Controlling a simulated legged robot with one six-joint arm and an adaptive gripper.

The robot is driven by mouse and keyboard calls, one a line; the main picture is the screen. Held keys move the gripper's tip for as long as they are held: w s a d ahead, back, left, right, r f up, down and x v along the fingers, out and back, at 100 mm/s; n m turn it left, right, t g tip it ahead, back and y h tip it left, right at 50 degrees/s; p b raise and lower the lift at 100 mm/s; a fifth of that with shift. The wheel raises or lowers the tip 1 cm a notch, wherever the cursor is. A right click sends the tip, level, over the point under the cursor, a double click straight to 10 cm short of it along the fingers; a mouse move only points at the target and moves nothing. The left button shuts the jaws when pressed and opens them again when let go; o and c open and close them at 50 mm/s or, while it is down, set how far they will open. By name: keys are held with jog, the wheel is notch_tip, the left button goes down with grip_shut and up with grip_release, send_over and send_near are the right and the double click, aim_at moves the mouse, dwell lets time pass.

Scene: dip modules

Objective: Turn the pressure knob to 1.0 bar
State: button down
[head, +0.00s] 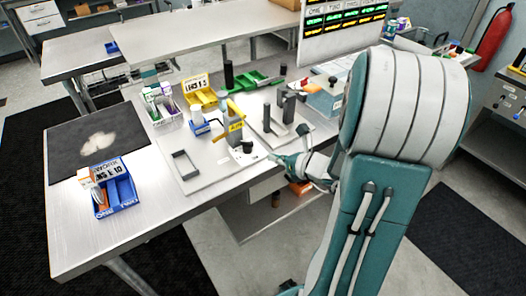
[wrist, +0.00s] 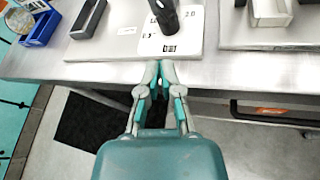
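The pressure knob (head: 247,146) is a dark upright post on a white dial plate (head: 239,157), near the front edge of the table's base board. In the wrist view the black knob (wrist: 166,18) stands at the top centre, with the top cut off. Its white dial plate (wrist: 184,40) reads "bar"; the other marks are partly hidden or cut off, so the setting cannot be read. My gripper (wrist: 160,66) is apart from the knob, in front of the plate at the table edge. Its fingertips are close together with nothing visible between them. It also shows in the head view (head: 276,158).
A blue bin (head: 119,192) stands at the table's left. A dark rectangular frame (head: 186,165) lies left of the knob. A yellow-and-grey post (head: 235,122) stands just behind it. Yellow and green bins and dark uprights (head: 267,118) stand farther back. The front table edge is close to my gripper.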

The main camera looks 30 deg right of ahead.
aim_at(254, 158)
jog(key=s+a+f+m+t+y, duration=0.1)
jog(key=s+f+m+t+y, duration=0.25)
jog(key=m, duration=0.95)
jog(key=shift+g, duration=0.25)
jog(key=x, duration=1)
jog(key=shift+a+r, duration=0.15)
jog(key=shift+r, duration=0.15)
jog(key=shift+w+d, duration=0.35)
jog(key=shift+d, duration=0.2)
jog(key=shift+w+d, duration=0.4)
jog(key=shift+d, duration=0.2)
jog(key=shift+w+d, duration=0.35)
jog(key=shift+d, duration=0.15)
